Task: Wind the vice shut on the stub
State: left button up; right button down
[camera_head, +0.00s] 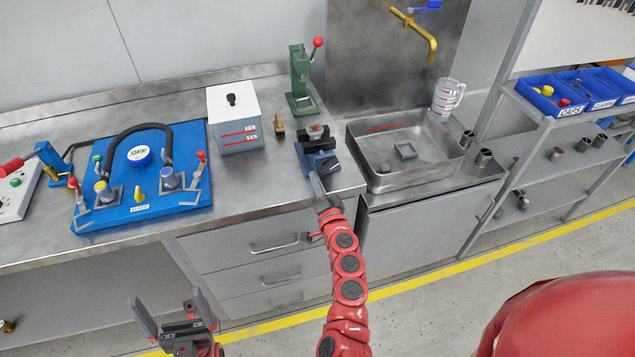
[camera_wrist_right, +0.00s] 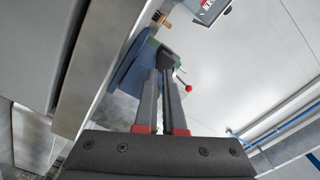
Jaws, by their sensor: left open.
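The blue vice (camera_head: 322,165) stands at the counter's front edge, left of the sink. A dark cylinder (camera_head: 322,144), possibly the stub, lies across its top; I cannot tell how tightly the jaws hold it. My right gripper (camera_head: 315,180) reaches the vice's front. In the right wrist view its narrow-set fingers (camera_wrist_right: 164,75) meet a dark piece, apparently the vice handle (camera_wrist_right: 166,57), with the blue vice body (camera_wrist_right: 132,72) behind. The fingers hide most of the handle. My left gripper (camera_head: 172,318) is open and empty, low in front of the counter.
A green press (camera_head: 299,80) with a red ball stands behind the vice. The blue pump board (camera_head: 130,205) lies further left. The sink (camera_head: 385,170) is close on the right.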

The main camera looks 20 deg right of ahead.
jog(key=shift+w+d+r, duration=0.1)
jog(key=shift+d+r, duration=0.1)
jog(key=shift+r, duration=0.65)
jog(key=shift+a+f, duration=0.1)
jog(key=shift+a, duration=0.25)
jog(key=s, duration=0.6)
jog(key=shift+s+a+f+b, duration=0.15)
jog(key=shift+b, duration=0.15)
jog(key=shift+f, duration=0.1)
